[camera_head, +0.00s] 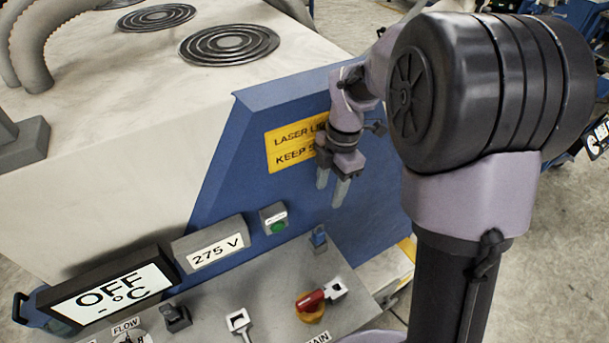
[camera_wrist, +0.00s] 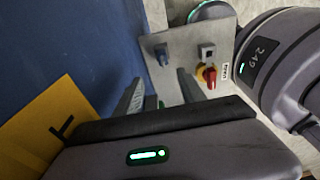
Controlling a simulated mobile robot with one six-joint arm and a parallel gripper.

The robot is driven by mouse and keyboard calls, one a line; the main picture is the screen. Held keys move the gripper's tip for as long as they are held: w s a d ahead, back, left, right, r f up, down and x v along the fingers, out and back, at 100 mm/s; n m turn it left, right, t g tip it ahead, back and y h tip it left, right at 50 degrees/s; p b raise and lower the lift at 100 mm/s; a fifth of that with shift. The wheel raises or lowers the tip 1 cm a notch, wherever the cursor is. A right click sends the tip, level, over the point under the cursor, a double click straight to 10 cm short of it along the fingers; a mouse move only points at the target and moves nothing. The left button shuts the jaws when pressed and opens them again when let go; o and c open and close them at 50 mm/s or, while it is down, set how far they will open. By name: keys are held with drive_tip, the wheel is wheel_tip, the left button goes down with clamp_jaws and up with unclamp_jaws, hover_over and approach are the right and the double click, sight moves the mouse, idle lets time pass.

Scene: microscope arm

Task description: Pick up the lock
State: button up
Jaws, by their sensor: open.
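My gripper (camera_head: 332,185) is open and empty. It hangs above the blue piece, apart from it, in front of the blue machine side. In the wrist view my gripper's fingers (camera_wrist: 159,88) point toward the panel. The fine shape of the blue piece is too small to tell.
The yellow warning sign (camera_head: 290,147) is behind my gripper.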

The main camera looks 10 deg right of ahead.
sight(319, 231)
drive_tip(key=a+f+b, duration=0.1)
drive_tip(key=f+b, duration=0.1)
drive_tip(key=f, duration=0.3)
drive_tip(key=s+a+f+b, duration=0.1)
drive_tip(key=f+b, duration=0.1)
drive_tip(key=f, duration=0.4)
drive_tip(key=f+b, duration=0.1)
drive_tip(key=f, duration=0.5)
drive_tip(key=shift+s+a+b, duration=0.2)
drive_tip(key=shift+a+b, duration=0.2)
clamp_jaws()
